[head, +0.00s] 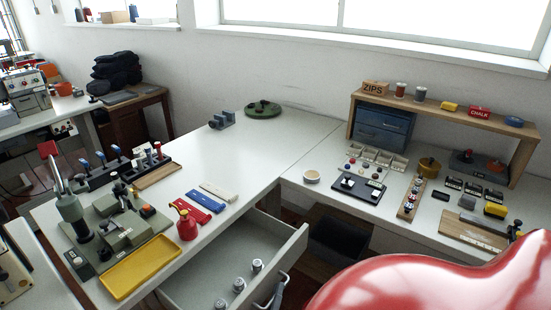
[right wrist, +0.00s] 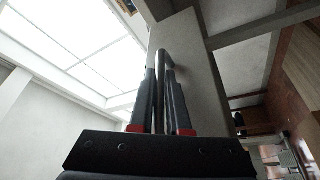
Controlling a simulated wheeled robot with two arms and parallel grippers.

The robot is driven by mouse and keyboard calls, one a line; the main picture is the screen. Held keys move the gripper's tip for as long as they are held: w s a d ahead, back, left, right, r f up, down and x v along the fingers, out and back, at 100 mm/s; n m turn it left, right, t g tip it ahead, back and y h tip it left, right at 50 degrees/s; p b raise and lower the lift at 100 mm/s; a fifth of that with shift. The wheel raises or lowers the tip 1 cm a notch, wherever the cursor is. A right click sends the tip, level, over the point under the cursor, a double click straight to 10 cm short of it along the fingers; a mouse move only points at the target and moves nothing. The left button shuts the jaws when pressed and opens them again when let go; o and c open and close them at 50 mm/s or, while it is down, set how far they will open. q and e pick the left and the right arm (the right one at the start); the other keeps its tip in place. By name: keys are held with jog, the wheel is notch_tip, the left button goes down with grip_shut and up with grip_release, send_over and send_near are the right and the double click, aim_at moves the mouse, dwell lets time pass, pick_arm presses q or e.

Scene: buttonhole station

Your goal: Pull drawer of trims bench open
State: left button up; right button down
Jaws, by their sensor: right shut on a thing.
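The drawer (head: 287,250) of the white trims bench (head: 241,205) stands open in the lower middle of the head view, with several small grey-white reels inside. Its bar handle (head: 280,291) is on the front panel, near my red right arm. In the right wrist view, the metal handle (right wrist: 164,38) runs between the two dark, red-marked fingers of my right gripper (right wrist: 161,78), which is shut on it. The drawer's front panel (right wrist: 191,60) rises behind the fingers. My left gripper is not in view.
A second table with a wooden shelf (head: 440,113) stands at right. A dark bin (head: 338,238) is below it, right of the drawer.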

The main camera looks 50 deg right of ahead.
jog(key=c, duration=0.9)
grip_release()
jog(key=v, duration=1.7)
jog(key=shift+s+a+f, duration=0.15)
jog(key=shift+a, duration=0.05)
